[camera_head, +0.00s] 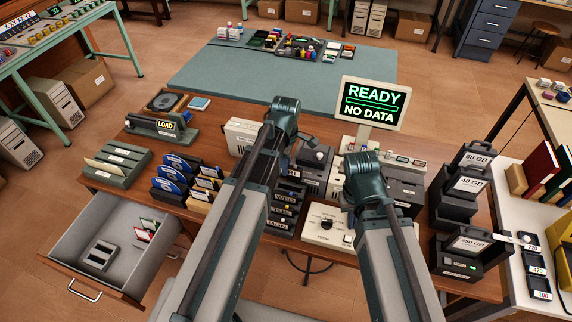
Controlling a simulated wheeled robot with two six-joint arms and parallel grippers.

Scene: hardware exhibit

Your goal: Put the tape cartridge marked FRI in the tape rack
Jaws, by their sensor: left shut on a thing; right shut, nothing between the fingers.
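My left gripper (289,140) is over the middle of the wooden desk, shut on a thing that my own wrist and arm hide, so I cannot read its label. The tape rack (286,210) is a dark stack beside my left forearm, with white labels that seem to read WED, TUE and MON; its upper part is partly covered. I cannot make out a FRI marking anywhere. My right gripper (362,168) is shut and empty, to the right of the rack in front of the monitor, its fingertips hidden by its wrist.
A monitor (371,104) reads READY, NO DATA. A cream box with a dial (327,224) stands right of the rack. Blue-faced discs (172,175) stand in holders at left. An open drawer (85,262) juts out at lower left. Black drive docks (455,205) stand at right.

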